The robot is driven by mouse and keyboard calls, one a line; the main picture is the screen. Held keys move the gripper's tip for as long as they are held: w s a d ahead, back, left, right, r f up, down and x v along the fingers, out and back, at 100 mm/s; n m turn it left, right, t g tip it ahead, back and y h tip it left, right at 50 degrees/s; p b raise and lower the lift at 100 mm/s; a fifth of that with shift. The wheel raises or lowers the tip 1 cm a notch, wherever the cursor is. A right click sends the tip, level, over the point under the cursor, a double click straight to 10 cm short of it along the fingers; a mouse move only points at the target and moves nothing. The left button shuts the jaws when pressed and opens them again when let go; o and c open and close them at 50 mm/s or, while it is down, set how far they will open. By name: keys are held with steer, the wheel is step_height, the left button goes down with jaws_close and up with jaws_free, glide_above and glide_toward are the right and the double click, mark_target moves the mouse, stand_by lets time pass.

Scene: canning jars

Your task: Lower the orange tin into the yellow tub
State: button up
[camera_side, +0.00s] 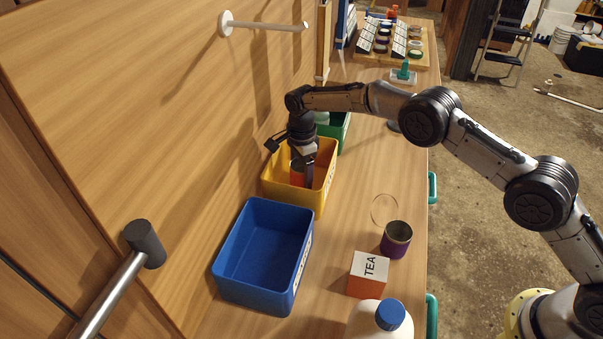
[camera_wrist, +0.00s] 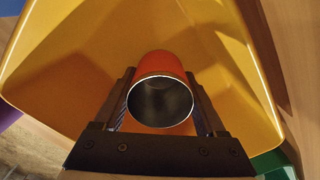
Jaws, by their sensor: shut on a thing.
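The orange tin (camera_wrist: 160,66) is an open-topped cylinder with a dark grey inside. In the wrist view it sits between the two fingers of my gripper (camera_wrist: 160,112), which is shut on its sides. The tin is within the walls of the yellow tub (camera_wrist: 60,50). In the side view the yellow tub (camera_side: 293,200) stands between the blue and green tubs. My gripper (camera_side: 303,178) reaches down into it from above, and part of the orange tin (camera_side: 296,172) shows beside a finger. I cannot tell whether the tin touches the tub's floor.
An empty blue tub (camera_side: 258,285) stands in front, and a green tub (camera_side: 338,130) behind. A purple tin (camera_side: 396,240), a TEA box (camera_side: 367,275) and a white bottle with a blue cap (camera_side: 378,320) stand to the right. A wooden rack (camera_side: 392,60) is at the back.

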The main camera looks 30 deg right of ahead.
steer(key=shift+f, duration=0.45)
stand_by(0.4)
steer(key=o, duration=1.3)
